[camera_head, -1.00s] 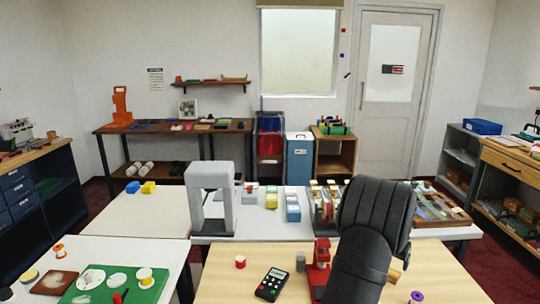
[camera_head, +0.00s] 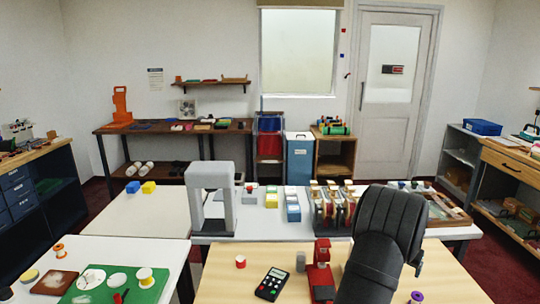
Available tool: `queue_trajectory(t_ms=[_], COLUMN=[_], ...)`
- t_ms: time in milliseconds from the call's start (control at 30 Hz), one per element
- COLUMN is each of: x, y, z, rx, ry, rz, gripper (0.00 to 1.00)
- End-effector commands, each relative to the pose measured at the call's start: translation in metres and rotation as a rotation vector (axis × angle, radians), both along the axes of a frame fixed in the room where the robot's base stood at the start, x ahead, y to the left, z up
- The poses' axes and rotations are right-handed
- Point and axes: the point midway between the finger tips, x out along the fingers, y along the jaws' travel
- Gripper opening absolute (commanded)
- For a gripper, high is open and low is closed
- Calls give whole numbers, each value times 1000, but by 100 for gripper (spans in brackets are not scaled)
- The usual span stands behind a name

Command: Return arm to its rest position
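My black arm rises from the bottom edge, right of centre, over the light wooden counter (camera_head: 450,285). Its broad ribbed link leans up and to the right in front of the counter's back edge. A small dark part of my arm sticks out at its right side. My gripper does not show; it is outside the picture or hidden behind the arm link. Nothing held can be seen.
A red device (camera_head: 320,272) stands just left of my arm, beside a grey cylinder (camera_head: 301,262). A grey arch (camera_head: 212,198) and a reel rack (camera_head: 335,208) stand behind.

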Motion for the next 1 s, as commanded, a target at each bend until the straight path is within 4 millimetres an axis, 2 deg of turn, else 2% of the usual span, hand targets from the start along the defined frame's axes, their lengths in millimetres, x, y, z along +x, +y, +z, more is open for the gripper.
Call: queue_trajectory(t_ms=[433,900,933,1000], x=[-71,-67,-64,-54], y=[-34,-30,-28,-17], z=[48,142,147,144], rx=[-2,-2,-2,2], ry=[-2,-4,-3,1], rz=[-3,7,13,40], gripper=[81,81,81,81])
